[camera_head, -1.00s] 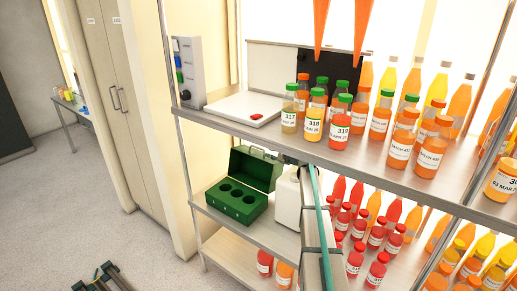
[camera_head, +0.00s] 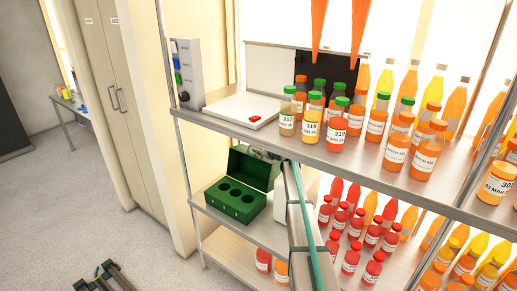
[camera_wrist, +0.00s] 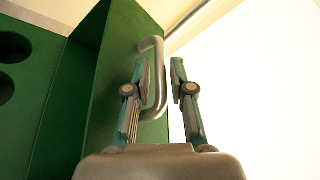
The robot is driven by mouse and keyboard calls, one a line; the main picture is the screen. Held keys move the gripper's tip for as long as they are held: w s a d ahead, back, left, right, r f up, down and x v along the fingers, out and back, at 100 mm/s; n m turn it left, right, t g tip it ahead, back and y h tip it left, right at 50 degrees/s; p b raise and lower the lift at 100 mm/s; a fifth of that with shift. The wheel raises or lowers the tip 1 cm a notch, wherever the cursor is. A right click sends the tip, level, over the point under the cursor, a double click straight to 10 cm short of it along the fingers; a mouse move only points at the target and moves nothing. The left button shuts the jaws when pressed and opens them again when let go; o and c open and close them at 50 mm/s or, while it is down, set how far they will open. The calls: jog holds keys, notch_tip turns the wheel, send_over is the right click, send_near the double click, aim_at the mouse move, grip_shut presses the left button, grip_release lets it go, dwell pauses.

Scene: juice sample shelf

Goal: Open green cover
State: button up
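The dark green box (camera_head: 236,200) sits on the middle shelf at the left, with several round holes in its top. Its green cover (camera_head: 256,168) stands raised at the back of the box, so the holes are uncovered. In the wrist view the cover (camera_wrist: 112,85) fills the middle left and carries a metal handle (camera_wrist: 160,75). My gripper (camera_wrist: 160,66) is open, one finger on each side of the handle's bar; I cannot tell whether either finger touches it.
Above, the upper shelf (camera_head: 235,117) holds a white device (camera_head: 243,110) and several juice bottles. Red-capped bottles (camera_head: 352,262) stand lower right, beyond my arm. A white container (camera_head: 312,185) is mostly hidden behind my arm.

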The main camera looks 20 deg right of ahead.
grip_shut()
dwell(0.3)
